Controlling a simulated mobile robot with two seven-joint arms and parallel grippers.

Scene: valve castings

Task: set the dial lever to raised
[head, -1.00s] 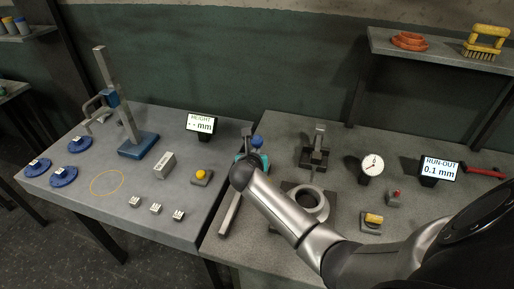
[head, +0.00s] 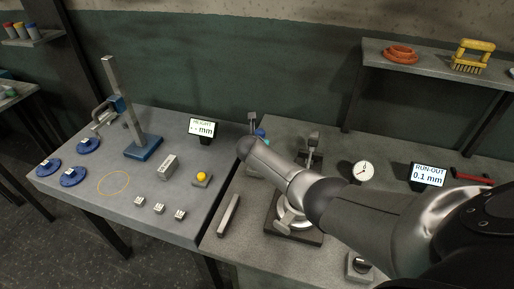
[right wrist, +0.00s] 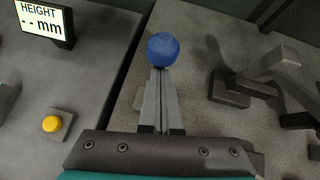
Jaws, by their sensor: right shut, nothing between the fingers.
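A round blue knob (right wrist: 162,48) shows just beyond my right gripper's fingertips in the right wrist view. I cannot tell whether they touch it or whether this is the dial lever's knob. A bit of blue (head: 261,132) also shows behind my right wrist in the head view. My right gripper (right wrist: 158,72) is shut and empty, its fingers together. Its arm hides most of this area in the head view. The dial gauge (head: 362,172), a round white face, stands right of the arm. My left gripper is out of view.
A run-out display (head: 428,176) reads 0.1 mm. A grey bar (head: 228,215) lies at the bench's left edge. A ring-shaped casting on a dark base (head: 294,239) is partly under my arm. The left bench holds a height display (head: 202,128) and yellow button (head: 202,176).

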